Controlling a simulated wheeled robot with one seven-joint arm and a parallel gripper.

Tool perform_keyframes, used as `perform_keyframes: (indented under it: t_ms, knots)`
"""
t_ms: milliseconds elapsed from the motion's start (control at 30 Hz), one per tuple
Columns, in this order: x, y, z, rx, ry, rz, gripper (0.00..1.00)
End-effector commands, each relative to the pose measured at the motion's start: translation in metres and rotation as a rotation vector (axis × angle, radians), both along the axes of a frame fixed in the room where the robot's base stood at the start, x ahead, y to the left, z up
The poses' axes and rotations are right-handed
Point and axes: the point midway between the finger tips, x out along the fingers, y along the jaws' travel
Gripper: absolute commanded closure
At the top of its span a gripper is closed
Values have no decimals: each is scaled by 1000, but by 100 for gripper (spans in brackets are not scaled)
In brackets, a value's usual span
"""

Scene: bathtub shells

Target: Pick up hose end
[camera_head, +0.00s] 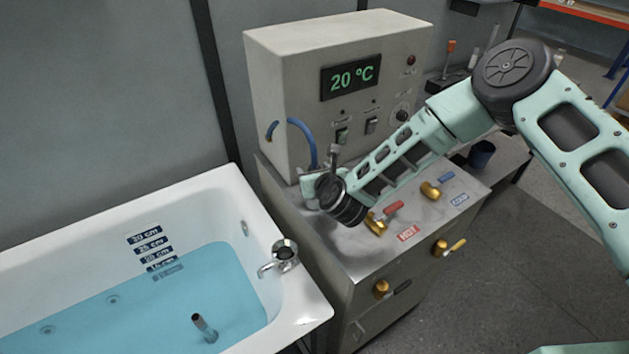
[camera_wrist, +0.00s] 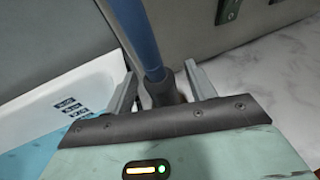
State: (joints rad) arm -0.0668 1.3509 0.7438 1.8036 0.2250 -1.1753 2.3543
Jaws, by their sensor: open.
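The blue hose (camera_head: 305,132) arches out of the side of the control box and drops towards my gripper (camera_head: 310,182). In the wrist view the blue hose (camera_wrist: 143,38) runs down to a dark grey hose end (camera_wrist: 163,92). The hose end lies between the two spread fingers of my gripper (camera_wrist: 160,72), with gaps on both sides. The gripper is open and not closed on it. In the head view my gripper and wrist hide the hose end.
A control box (camera_head: 270,95) reading 20 °C stands on a metal cabinet (camera_head: 440,208) with red and blue valve handles. A white bathtub (camera_head: 225,195) with blue water and a tap (camera_head: 284,252) is at left.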

Motion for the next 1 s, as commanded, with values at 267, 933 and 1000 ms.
perform_keyframes:
  t_ms: [267, 933, 1000]
  knots:
    - [0, 0, 1, 0, -1, -1, 97]
    - [1, 0, 48, 2, -5, 0, 97]
    - [1, -1, 60, 2, -5, -1, 97]
